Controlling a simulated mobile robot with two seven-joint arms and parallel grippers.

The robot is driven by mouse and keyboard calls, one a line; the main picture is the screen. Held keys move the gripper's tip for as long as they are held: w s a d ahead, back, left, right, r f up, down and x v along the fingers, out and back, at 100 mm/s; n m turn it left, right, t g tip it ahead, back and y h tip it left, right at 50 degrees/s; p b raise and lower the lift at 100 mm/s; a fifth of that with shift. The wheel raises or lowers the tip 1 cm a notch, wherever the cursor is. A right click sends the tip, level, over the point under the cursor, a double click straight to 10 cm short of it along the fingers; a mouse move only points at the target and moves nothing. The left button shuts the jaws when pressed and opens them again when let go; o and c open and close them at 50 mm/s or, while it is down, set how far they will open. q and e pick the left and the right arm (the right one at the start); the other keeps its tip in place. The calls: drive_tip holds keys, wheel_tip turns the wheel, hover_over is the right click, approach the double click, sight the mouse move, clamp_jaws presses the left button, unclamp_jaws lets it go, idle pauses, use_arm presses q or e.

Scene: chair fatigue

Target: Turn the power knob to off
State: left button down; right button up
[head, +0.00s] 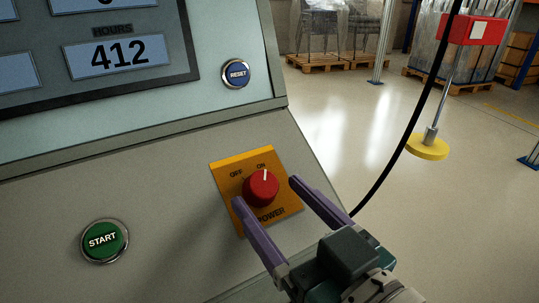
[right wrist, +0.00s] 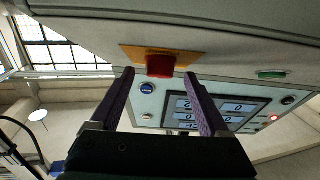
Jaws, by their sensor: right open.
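The red power knob (head: 261,187) sits on a yellow plate (head: 228,172) marked OFF, ON and POWER, on the lower sloped panel. Its white pointer line points up to ON. My right gripper (head: 264,190) is open, with one purple finger reaching to the left of the knob and the other to its right. I cannot tell whether either finger touches it. In the right wrist view the red knob (right wrist: 160,66) shows between and beyond the tips of the open right gripper (right wrist: 160,72). My left gripper is not in view.
A green START button (head: 104,240) is on the same panel at the left. A blue RESET button (head: 236,73) and a display (head: 118,52) reading 412 hours are on the panel above. A black cable (head: 400,150) hangs right of the machine. Open floor lies beyond.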

drive_tip(key=shift+w+a, duration=0.35)
drive_tip(key=shift+w, duration=0.2)
clamp_jaws()
